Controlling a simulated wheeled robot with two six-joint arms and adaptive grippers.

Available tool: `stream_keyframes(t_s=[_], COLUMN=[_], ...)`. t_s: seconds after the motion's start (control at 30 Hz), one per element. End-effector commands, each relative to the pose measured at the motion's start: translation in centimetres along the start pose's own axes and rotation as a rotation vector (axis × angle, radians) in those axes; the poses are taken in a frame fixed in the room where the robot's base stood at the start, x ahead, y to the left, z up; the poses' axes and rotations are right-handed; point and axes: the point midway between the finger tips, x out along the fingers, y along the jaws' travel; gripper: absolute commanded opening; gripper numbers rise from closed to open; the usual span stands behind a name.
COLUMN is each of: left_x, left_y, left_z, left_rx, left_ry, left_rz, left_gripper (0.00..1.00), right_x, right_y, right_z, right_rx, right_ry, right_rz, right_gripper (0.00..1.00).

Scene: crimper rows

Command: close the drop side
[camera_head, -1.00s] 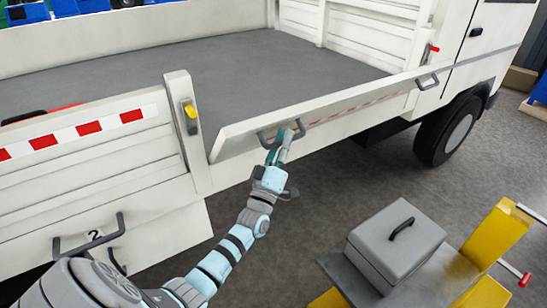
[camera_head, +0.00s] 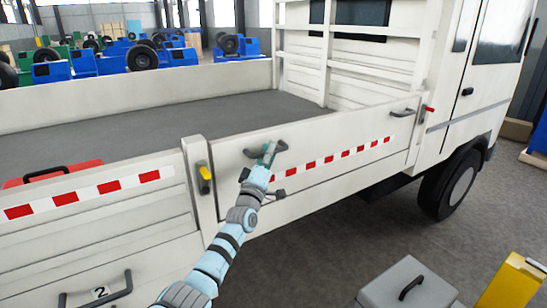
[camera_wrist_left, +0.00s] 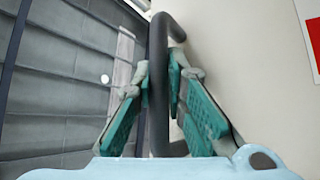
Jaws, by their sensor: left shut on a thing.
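The white drop side (camera_head: 330,185), with a red-and-white stripe, stands upright or nearly so between two posts of the truck bed. I cannot tell whether it sits fully flush. My left gripper (camera_head: 268,153) is shut on the drop side's left grey handle (camera_head: 282,147). The left wrist view shows the dark bar (camera_wrist_left: 158,85) between the green finger pads. A second handle (camera_head: 403,113) is at the panel's right end. A yellow latch (camera_head: 205,173) is on the left post (camera_head: 198,150), and a red latch (camera_head: 428,109) is on the right post. My right gripper is not in view.
Another side panel (camera_head: 100,222) with a handle marked 2 is to the left. A red case (camera_head: 50,173) lies in the bed (camera_head: 150,130). A grey box (camera_head: 405,285) and a yellow stand (camera_head: 512,285) are at front right. The floor between is clear.

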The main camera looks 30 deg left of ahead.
Motion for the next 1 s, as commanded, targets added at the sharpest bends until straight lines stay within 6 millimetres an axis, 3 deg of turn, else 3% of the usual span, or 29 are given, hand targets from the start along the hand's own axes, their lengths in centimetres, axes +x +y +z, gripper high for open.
stream_keyframes(t_s=[0.47,0.5,0.6,1.0], left_x=[0.18,0.17,0.15,-0.17], left_y=[-0.13,-0.14,-0.17,-0.32], left_z=[-0.22,-0.22,-0.23,-0.28], left_rx=[-0.012,-0.012,-0.012,-0.009], left_ry=[0.000,0.000,0.000,0.001], left_rz=[-0.010,-0.010,-0.011,-0.013], left_gripper=[0.00,0.17,0.33,0.33], right_x=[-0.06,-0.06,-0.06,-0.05], right_y=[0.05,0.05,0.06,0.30], right_z=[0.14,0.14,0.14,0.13], right_rx=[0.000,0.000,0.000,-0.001], right_ry=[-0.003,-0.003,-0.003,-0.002], right_rz=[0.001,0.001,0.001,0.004], right_gripper=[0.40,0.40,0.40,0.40])
